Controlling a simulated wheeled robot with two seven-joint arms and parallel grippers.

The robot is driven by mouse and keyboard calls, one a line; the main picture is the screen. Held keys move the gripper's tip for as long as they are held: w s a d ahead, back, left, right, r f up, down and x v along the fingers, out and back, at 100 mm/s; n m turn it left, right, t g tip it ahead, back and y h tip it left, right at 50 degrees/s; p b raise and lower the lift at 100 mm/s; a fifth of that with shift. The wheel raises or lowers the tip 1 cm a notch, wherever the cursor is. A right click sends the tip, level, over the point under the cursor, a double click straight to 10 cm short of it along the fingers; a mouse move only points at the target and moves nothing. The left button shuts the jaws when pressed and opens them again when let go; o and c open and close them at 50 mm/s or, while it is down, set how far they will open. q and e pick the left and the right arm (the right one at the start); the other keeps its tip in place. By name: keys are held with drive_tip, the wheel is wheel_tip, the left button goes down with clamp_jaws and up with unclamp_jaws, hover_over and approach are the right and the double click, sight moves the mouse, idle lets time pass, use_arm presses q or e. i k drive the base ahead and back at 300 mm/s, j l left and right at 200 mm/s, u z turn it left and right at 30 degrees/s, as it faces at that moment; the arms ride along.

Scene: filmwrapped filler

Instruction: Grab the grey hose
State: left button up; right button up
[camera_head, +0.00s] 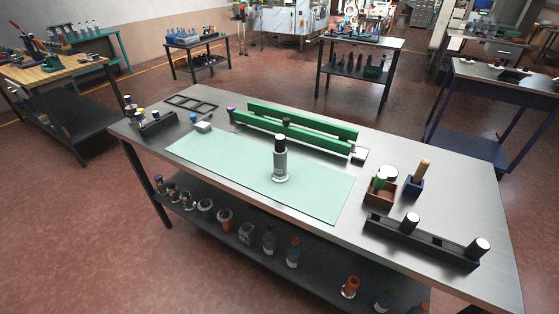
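No long, flexible hose can be made out. The nearest grey thing is an upright grey cylinder (280,162) with a black top and a pale base, standing on the light green mat (230,165) on the metal workbench. Whether it is the grey hose I cannot tell. Neither of my grippers shows in the head view.
Green rails (300,122) lie behind the cylinder. A black rack (425,243) and a brown box (380,190) stand at the right. A black tray (190,104) lies at the back left. Several bottles stand on the workbench's lower shelf (325,275). The mat around the cylinder is mostly clear.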

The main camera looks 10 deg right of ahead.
sight(280, 175)
drive_tip(key=z, duration=0.8)
drive_tip(key=j+z, duration=0.3)
drive_tip(key=z, duration=0.2)
drive_tip(key=j+z, duration=0.3)
drive_tip(key=z, duration=0.2)
drive_tip(key=j+z, duration=0.3)
drive_tip(key=z, duration=0.15)
drive_tip(key=k+j+z, duration=0.15)
drive_tip(key=z, duration=0.35)
drive_tip(key=k+j+z, duration=0.15)
drive_tip(key=j+z, duration=0.2)
drive_tip(key=z, duration=0.15)
